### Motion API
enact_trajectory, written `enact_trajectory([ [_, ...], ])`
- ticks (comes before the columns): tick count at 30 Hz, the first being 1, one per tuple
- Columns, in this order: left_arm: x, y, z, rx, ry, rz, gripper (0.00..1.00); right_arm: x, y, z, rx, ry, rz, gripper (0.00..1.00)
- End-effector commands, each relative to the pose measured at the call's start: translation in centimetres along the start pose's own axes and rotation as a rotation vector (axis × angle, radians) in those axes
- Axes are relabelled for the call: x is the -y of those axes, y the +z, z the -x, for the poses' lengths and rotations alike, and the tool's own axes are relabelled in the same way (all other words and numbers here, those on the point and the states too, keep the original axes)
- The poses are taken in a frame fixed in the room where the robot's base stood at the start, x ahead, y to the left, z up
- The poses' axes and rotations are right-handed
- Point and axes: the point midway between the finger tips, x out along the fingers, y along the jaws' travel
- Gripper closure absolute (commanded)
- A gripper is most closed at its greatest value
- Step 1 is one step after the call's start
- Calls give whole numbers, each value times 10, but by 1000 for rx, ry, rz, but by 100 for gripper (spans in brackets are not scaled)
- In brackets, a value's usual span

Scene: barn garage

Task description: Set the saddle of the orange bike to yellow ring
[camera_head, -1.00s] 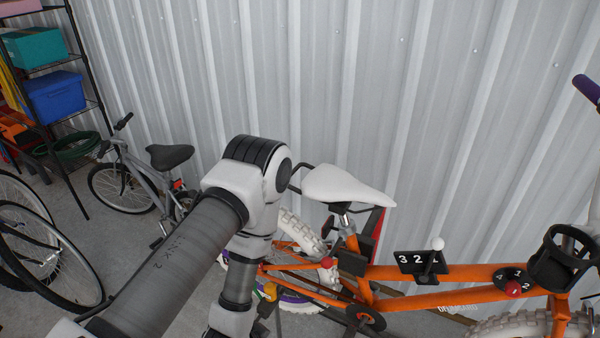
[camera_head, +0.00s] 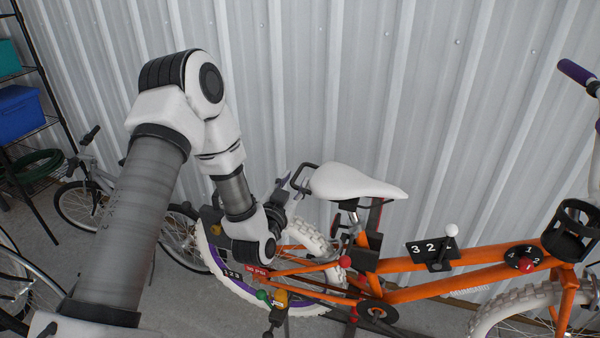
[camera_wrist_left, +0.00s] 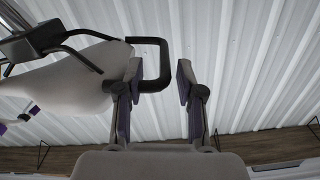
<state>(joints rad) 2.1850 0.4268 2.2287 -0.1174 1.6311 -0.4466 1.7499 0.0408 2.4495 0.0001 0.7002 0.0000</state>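The orange bike (camera_head: 440,281) stands along the metal wall. Its white saddle (camera_head: 352,183) sits on a short post (camera_head: 350,208). I cannot make out a yellow ring on the post. A black loop handle (camera_head: 300,178) sticks out behind the saddle. My left gripper (camera_head: 287,186) is beside this handle. In the left wrist view my left gripper (camera_wrist_left: 157,82) is open, its fingers either side of the black loop (camera_wrist_left: 158,45); I cannot tell whether they touch it. The saddle (camera_wrist_left: 75,80) fills the left of that view. My right gripper is not in view.
A numbered lever plate (camera_head: 430,250) and a round dial (camera_head: 525,257) sit on the orange frame. A cup holder (camera_head: 570,230) is at the right. A grey bike (camera_head: 90,190) and a shelf (camera_head: 30,128) stand at the left. The wall (camera_head: 400,80) is close behind the saddle.

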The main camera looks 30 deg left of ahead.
Motion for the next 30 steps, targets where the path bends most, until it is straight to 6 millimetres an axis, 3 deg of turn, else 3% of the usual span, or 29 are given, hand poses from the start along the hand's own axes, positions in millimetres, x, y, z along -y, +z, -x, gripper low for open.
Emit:
enact_trajectory([
  [6, 0, -2, -33, 0, -1, -1, 63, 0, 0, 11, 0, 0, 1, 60],
  [14, 0, 1, -36, 2, 0, 1, 63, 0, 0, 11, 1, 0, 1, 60],
  [17, 0, 1, -36, 2, 0, 1, 95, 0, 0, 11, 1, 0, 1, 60],
  [18, 0, 1, -36, 3, 0, 1, 100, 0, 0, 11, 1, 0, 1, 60],
  [25, 1, -2, -36, 2, -1, 1, 100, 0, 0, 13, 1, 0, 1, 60],
  [30, 15, -28, -37, -3, -5, 4, 100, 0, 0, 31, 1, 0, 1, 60],
])
